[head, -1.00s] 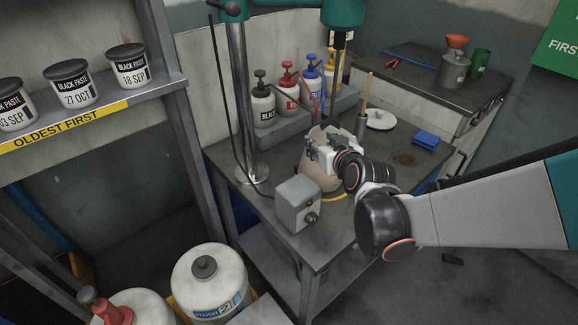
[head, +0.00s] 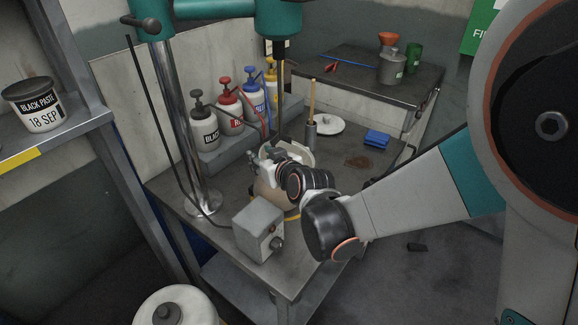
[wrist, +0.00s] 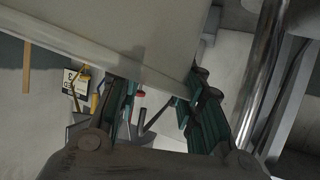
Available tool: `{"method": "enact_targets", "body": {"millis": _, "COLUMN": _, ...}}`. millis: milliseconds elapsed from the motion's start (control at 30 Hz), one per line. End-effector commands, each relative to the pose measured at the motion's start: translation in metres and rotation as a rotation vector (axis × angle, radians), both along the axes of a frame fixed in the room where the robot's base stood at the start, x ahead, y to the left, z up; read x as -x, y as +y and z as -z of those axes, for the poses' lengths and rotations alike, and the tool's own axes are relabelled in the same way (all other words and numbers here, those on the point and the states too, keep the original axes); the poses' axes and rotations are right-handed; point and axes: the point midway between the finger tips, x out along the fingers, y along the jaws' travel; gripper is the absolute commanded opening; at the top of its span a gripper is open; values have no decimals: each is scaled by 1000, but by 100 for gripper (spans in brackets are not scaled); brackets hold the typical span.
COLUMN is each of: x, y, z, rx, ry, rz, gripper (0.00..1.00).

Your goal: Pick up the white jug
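The white jug (head: 270,197), off-white to beige, stands on the grey workbench (head: 228,173), partly hidden behind my gripper and wrist. Its pale rim shows above my wrist. My gripper (head: 262,166) is at the jug's upper part, but its fingertips are hard to make out in the head view. In the wrist view the two teal-sided fingers (wrist: 165,103) are spread apart with a gap between them. A large pale surface, apparently the jug (wrist: 130,35), fills the top close to the fingertips. I cannot tell whether they touch it.
A grey box with a knob (head: 258,230) stands at the bench's front, close below the jug. Several pump bottles (head: 204,128) stand behind on a ledge. A metal post (head: 187,130) rises at left. A white lid (head: 324,125) and blue cloth (head: 377,138) lie to the right.

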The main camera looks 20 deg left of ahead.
Motion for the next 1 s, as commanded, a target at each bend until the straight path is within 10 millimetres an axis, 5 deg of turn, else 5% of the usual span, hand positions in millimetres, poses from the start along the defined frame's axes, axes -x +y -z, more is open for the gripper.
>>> {"method": "enact_targets", "body": {"millis": 33, "x": 0, "y": 0, "z": 0, "rx": 0, "ry": 0, "rz": 0, "gripper": 15}}
{"method": "enact_targets", "body": {"millis": 100, "x": 0, "y": 0, "z": 0, "rx": 0, "ry": 0, "rz": 0, "gripper": 0}}
{"method": "enact_targets", "body": {"millis": 633, "x": -2, "y": 0, "z": -2, "rx": 1, "ry": -4, "rz": 1, "gripper": 0}}
{"method": "enact_targets", "body": {"millis": 1000, "x": -2, "y": 0, "z": -28, "rx": 0, "ry": -4, "rz": 1, "gripper": 0}}
